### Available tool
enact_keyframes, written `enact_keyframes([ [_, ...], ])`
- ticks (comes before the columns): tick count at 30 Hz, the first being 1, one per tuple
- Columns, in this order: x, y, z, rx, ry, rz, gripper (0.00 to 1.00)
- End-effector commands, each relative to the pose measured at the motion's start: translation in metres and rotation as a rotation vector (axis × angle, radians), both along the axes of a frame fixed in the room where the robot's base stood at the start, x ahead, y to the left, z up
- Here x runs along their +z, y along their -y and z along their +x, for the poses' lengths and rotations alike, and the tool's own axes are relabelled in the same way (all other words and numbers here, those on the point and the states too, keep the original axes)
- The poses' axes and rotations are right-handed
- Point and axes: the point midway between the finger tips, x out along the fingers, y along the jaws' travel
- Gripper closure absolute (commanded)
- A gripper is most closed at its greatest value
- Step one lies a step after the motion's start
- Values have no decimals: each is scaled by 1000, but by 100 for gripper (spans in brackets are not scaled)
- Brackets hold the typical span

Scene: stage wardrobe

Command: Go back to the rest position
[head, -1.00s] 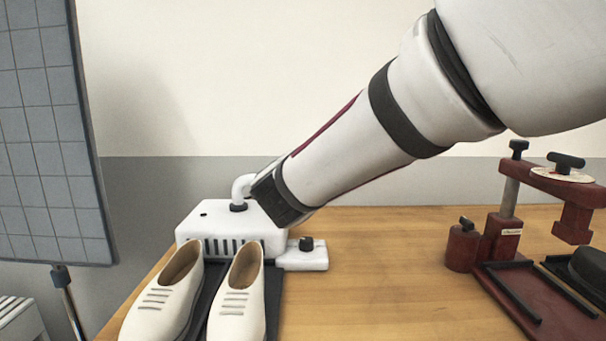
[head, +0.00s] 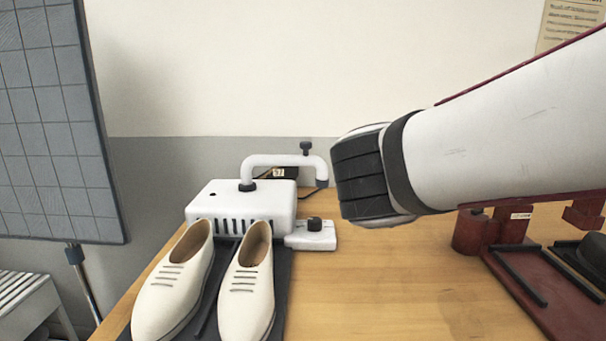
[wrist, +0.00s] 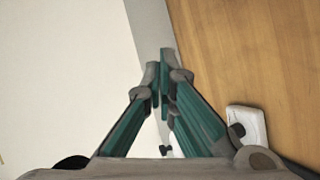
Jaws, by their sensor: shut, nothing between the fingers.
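My gripper (wrist: 163,75) shows in the wrist view with its two green-and-grey fingers shut and nothing between them. It is over the wall and table edge in that view, touching nothing that I can see. In the head view my arm reaches in from the right, its dark wrist end raised above the table, right of the white machine's curved pipe. The fingers themselves are hidden there behind the wrist.
On the wooden table (head: 400,290) stand a white machine (head: 225,205), a small knobbed white box (head: 312,238) and two cream shoes (head: 172,285) (head: 247,290). A red press (head: 530,275) stands right. A gridded panel (head: 60,130) stands left. The middle table is clear.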

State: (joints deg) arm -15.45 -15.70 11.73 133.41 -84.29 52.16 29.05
Motion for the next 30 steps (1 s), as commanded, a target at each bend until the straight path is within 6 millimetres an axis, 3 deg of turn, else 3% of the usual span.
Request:
enact_keyframes([
  [1,-6,28,-22,-96,-25,48,100],
  [4,-27,68,-67,-271,-99,156,100],
  [7,-52,93,-116,-425,-182,280,100],
  [10,-78,102,-165,-556,-273,422,100],
  [15,-117,87,-234,-702,-426,678,100],
  [21,-141,48,-283,-761,-567,938,100],
  [25,-148,19,-304,-759,-641,1095,100],
  [30,-117,17,-302,-735,-620,1108,100],
])
